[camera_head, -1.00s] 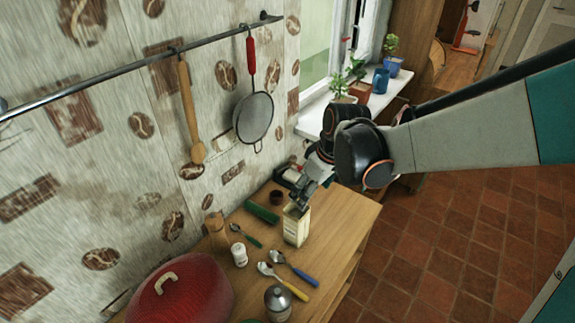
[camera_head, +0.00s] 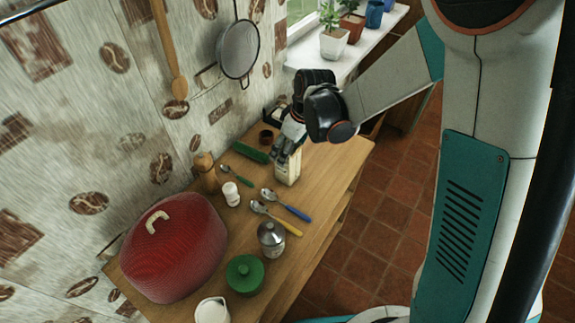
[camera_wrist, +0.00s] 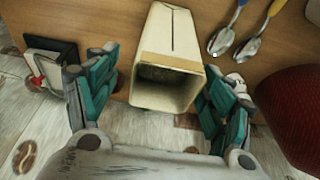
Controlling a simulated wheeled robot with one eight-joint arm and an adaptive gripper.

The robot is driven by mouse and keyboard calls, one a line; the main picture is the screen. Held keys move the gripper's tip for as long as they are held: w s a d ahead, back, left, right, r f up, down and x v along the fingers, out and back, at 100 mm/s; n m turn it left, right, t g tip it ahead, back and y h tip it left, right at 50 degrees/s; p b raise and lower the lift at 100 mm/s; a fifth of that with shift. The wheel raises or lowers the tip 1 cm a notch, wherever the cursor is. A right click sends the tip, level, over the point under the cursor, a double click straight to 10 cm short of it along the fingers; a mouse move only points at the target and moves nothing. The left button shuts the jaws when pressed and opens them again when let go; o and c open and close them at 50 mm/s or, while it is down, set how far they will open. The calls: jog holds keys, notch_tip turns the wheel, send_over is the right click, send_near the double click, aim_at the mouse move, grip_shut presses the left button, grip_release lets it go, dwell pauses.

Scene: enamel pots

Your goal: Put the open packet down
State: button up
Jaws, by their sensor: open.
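The open packet (camera_head: 288,166) is a cream, box-shaped carton standing on the wooden counter (camera_head: 325,165). In the wrist view the packet (camera_wrist: 168,75) shows its open top, with a dark inside. My gripper (camera_head: 287,147) is at the top of the packet in the head view.
Free counter lies right of the packet.

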jog(key=b+x, duration=0.2)
jog(key=x, duration=0.3)
jog(key=shift+s+a+f, duration=0.1)
jog(key=shift+a, duration=0.05)
jog(key=shift+c, duration=0.2)
jog(key=c, duration=1.5)
notch_tip(320, 180, up, 20)
jog(key=p, duration=0.7)
jog(key=s+d+f+m, duration=0.1)
jog(key=d+f+m, duration=0.2)
jog(key=d+f, duration=0.1)
jog(key=s+d+f+m+t+h, duration=0.1)
jog(key=d+f+m, duration=0.3)
jog(key=d, duration=0.3)
jog(key=s+d+f+m+h, duration=0.1)
jog(key=s+d+f+m, duration=0.1)
jog(key=d, duration=0.4)
notch_tip(320, 180, down, 2)
jog(key=shift+d+f+m, duration=0.15)
jog(key=shift+f+m, duration=0.1)
jog(key=shift+m, duration=0.45)
